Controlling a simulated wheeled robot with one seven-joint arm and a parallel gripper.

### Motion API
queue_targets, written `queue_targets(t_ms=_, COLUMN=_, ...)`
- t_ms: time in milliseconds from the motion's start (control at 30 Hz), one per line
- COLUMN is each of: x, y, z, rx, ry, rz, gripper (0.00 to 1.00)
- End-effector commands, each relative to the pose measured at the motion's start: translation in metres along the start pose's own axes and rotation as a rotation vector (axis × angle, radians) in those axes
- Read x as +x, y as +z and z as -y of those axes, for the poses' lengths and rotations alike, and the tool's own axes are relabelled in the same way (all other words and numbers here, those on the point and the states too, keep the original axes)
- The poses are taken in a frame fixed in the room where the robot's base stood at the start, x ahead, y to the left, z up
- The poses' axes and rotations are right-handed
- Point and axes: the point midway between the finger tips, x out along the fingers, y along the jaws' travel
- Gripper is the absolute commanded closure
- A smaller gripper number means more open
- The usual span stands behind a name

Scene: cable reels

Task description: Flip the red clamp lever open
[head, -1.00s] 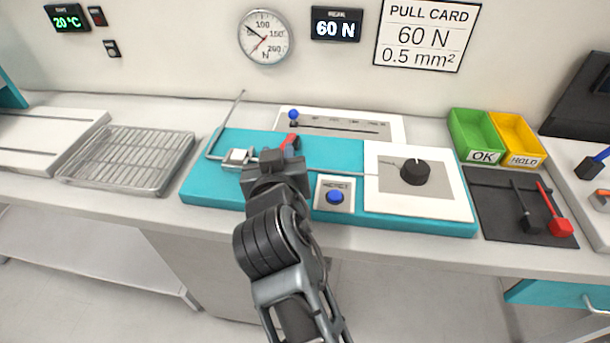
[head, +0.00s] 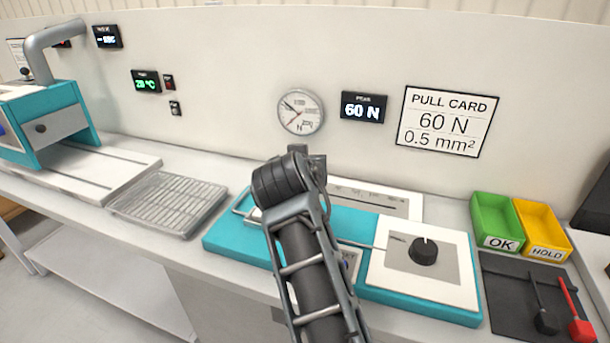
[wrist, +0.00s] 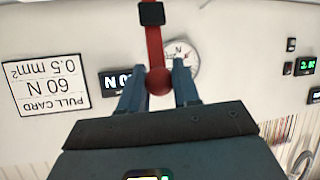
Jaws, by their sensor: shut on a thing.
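The red clamp lever (wrist: 154,45) shows in the wrist view as a red bar running from a dark block at the top edge down to a round red knob. My gripper (wrist: 158,82) has its two fingers on either side of that knob, shut on it. In the head view my arm covers the lever and my fingertips. The teal tester base (head: 222,243) lies on the bench, partly behind my arm. The lever's exact angle cannot be told from these frames.
A white panel with a black dial (head: 424,251) sits right of my arm. A wire rack (head: 168,204) is to the left. Green (head: 496,222) and yellow (head: 542,230) bins stand at the right. A gauge (head: 299,111) and a pull card (head: 446,122) hang on the wall.

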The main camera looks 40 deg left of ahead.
Motion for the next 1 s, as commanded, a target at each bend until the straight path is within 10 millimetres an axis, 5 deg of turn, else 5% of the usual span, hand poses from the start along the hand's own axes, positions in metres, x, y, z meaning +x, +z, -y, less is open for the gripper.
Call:
queue_targets(t_ms=733, x=0.0099, y=-0.008, z=-0.0056, rx=0.02, ry=-0.014, rz=0.091, gripper=1.0)
queue_targets(t_ms=767, x=0.0099, y=-0.008, z=-0.0056, rx=0.02, ry=-0.014, rz=0.091, gripper=0.67)
queue_targets(t_ms=1000, x=0.0097, y=-0.0075, z=-0.0045, rx=0.019, ry=-0.015, rz=0.091, gripper=0.46)
